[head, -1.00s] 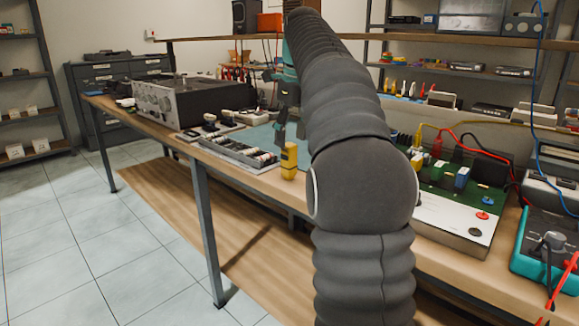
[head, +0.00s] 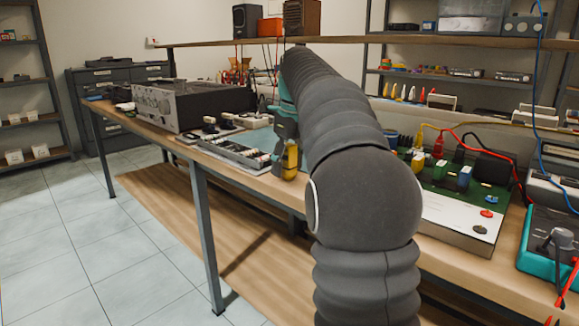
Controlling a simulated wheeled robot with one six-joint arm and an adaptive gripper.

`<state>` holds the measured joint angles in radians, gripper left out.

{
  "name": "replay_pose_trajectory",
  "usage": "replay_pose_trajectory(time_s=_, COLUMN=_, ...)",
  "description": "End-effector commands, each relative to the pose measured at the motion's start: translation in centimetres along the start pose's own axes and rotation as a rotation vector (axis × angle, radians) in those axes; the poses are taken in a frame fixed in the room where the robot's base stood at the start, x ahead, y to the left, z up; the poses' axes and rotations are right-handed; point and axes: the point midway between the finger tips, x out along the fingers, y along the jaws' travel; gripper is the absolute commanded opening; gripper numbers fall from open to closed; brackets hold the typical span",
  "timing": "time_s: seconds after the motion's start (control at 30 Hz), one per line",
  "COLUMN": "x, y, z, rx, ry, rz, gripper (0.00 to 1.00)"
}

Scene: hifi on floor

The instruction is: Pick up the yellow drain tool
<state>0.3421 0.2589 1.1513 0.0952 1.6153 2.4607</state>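The yellow drain tool (head: 291,162) stands upright near the front edge of the workbench, left of my arm in the head view. Its upper part is partly covered by my gripper (head: 284,154), and my arm hides what lies to its right. My gripper points down and is at the tool, with a finger along its left side. The far finger is hidden, so I cannot tell whether the fingers touch or grip the tool.
A tray of small parts (head: 233,151) lies just left of the tool. A large grey instrument (head: 185,104) stands farther left. A green circuit board unit (head: 465,208) and a teal meter (head: 545,255) are to the right. A shelf edge (head: 400,39) runs above the bench.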

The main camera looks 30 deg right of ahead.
Motion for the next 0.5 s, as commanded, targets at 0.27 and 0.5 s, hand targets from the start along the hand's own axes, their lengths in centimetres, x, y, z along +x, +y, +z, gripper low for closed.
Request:
replay_pose_trajectory(time_s=0.27, x=-0.01, y=-0.01, z=0.00, rx=0.000, ry=0.000, rz=0.000, gripper=0.00)
replay_pose_trajectory(time_s=0.5, x=-0.08, y=-0.02, z=0.01, rx=0.000, ry=-0.001, rz=0.000, gripper=0.00)
